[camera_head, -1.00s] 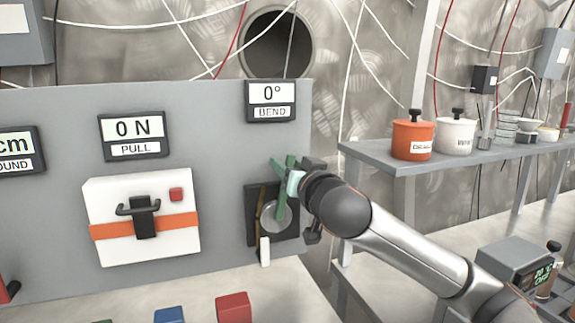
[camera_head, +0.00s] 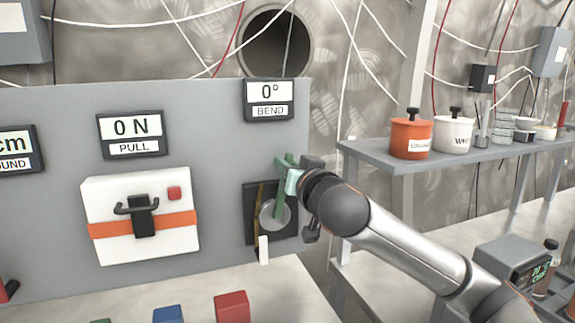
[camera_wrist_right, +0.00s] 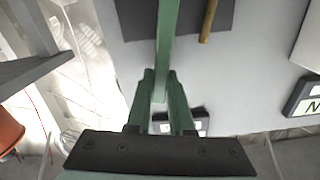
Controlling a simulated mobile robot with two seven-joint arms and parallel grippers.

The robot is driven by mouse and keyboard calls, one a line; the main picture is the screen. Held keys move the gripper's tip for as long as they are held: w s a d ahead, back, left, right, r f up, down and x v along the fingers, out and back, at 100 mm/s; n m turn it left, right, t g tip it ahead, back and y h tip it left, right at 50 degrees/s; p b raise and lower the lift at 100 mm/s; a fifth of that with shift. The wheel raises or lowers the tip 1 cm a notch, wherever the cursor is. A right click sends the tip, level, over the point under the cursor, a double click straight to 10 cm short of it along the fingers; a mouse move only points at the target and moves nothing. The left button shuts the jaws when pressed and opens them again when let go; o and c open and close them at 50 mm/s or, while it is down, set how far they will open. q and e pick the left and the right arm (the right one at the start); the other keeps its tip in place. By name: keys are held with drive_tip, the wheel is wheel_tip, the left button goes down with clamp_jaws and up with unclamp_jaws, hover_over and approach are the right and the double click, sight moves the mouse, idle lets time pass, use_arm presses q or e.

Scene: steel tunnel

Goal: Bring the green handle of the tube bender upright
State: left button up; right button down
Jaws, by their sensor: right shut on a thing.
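The tube bender's dark plate (camera_head: 252,205) is mounted at the right end of the grey panel, with a round grey disc on it. Its green handle (camera_head: 281,205) rises from the disc area, close to upright with a slight lean to the right; it also shows in the right wrist view (camera_wrist_right: 168,40). My right gripper (camera_head: 290,180) is shut on the handle near its upper end. In the right wrist view its two green fingers (camera_wrist_right: 160,92) lie on both sides of the handle. The bend display (camera_head: 270,100) above reads 0°. My left gripper is not in view.
A white pull box (camera_head: 140,245) with a black handle and orange band sits left of the bender. A shelf (camera_head: 395,160) with an orange pot (camera_head: 410,135) and a white pot (camera_head: 453,135) stands at the right. Coloured blocks lie below the panel.

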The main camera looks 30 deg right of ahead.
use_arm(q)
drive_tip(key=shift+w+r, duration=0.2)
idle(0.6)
use_arm(e)
drive_tip(key=shift+w+a+r+n+p, duration=0.1)
drive_tip(key=shift+a+r+n+p, duration=0.15)
drive_tip(key=shift+a+n+p, duration=0.35)
drive_tip(key=shift+w+a+p, duration=0.1)
drive_tip(key=shift+a+p, duration=0.15)
drive_tip(key=shift+p, duration=0.1)
drive_tip(key=shift+a+n, duration=0.25)
drive_tip(key=shift+n, duration=0.25)
drive_tip(key=shift+w+a+p, duration=0.1)
drive_tip(key=shift+a+p, duration=0.05)
drive_tip(key=shift+p, duration=0.15)
drive_tip(key=shift+f, duration=0.1)
drive_tip(key=c, duration=0.9)
unclamp_jaws()
drive_tip(key=shift+o, duration=0.5)
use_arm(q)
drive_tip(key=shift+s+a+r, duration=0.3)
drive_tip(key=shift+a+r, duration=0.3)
